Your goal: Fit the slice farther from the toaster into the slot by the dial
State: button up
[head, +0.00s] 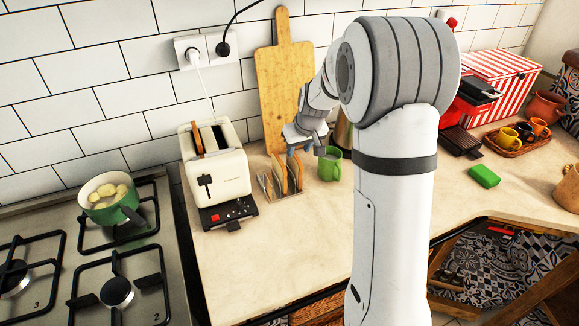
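The cream toaster (230,172) stands on the counter with two slots on top and a lever and dark control panel in front. A brown slice (197,139) sticks up from its left slot. Two upright bread slices stand in a wire rack to the right: the nearer slice (280,174) and the farther slice (297,174). My gripper (305,148) is over the rack, just above the farther slice, with its fingers apart. I cannot tell whether a finger touches the slice. The toaster's dial is too small to make out clearly.
A green mug (330,165) stands close to the right of the rack. A wooden board (283,85) leans on the wall behind. The hob with a green pot (110,203) is at left. The front counter (290,245) is clear.

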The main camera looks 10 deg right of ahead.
aim_at(295, 155)
jog(key=x, duration=0.2)
jog(key=p+x, duration=0.1)
jog(key=x, duration=0.2)
jog(key=shift+w+a+p, duration=0.2)
jog(key=shift+a+p, duration=0.05)
jog(key=shift+p, duration=0.05)
jog(key=shift+w+f, duration=0.15)
jog(key=shift+f, duration=0.1)
jog(key=shift+f+b, duration=0.25)
jog(key=shift+b, duration=0.25)
jog(key=shift+c, duration=0.3)
grip_shut()
